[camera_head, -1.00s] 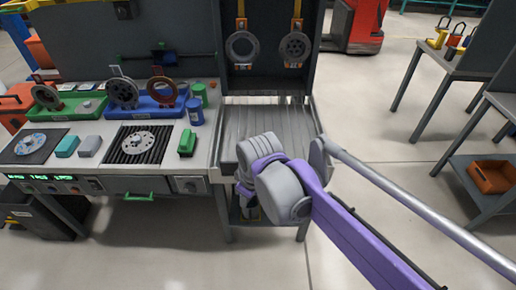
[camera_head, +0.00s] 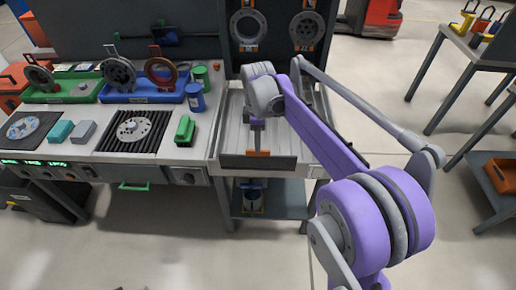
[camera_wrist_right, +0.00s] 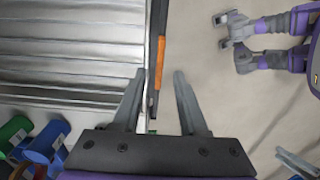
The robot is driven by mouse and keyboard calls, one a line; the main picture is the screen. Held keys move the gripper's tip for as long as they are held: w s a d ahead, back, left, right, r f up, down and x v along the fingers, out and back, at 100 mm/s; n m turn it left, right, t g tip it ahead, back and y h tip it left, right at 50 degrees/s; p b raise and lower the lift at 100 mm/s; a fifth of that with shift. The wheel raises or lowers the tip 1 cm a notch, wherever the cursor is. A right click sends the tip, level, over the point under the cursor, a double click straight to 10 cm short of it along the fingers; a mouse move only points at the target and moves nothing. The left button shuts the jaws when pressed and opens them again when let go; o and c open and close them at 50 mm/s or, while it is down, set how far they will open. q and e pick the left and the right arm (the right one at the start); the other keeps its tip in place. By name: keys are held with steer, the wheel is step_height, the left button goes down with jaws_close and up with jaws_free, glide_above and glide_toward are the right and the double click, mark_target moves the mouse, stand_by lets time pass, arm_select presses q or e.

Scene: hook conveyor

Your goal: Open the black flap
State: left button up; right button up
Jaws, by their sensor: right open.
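The black flap (camera_head: 235,162) stands at the front edge of the metal tray (camera_head: 232,130) of the dark machine. An orange strip (camera_head: 258,153) sits at the middle of its upper edge. My right gripper (camera_head: 258,146) is just above that strip, pointing down. In the right wrist view, the fingers of the right gripper (camera_wrist_right: 160,85) are spread apart, and the flap's edge with its orange strip (camera_wrist_right: 159,62) runs between them, nearer the left finger. I cannot tell whether either finger touches it. My left gripper is not in view.
A bench on the left holds a green bin (camera_head: 62,95), a blue bin (camera_head: 138,97), a blue can (camera_head: 195,98) and a green block (camera_head: 184,130). Two discs hang above the tray, behind my right arm. A lower shelf (camera_head: 285,198) is below the tray.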

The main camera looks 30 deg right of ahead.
mark_target(258, 159)
steer(key=shift+f, duration=2.15)
jaws_close()
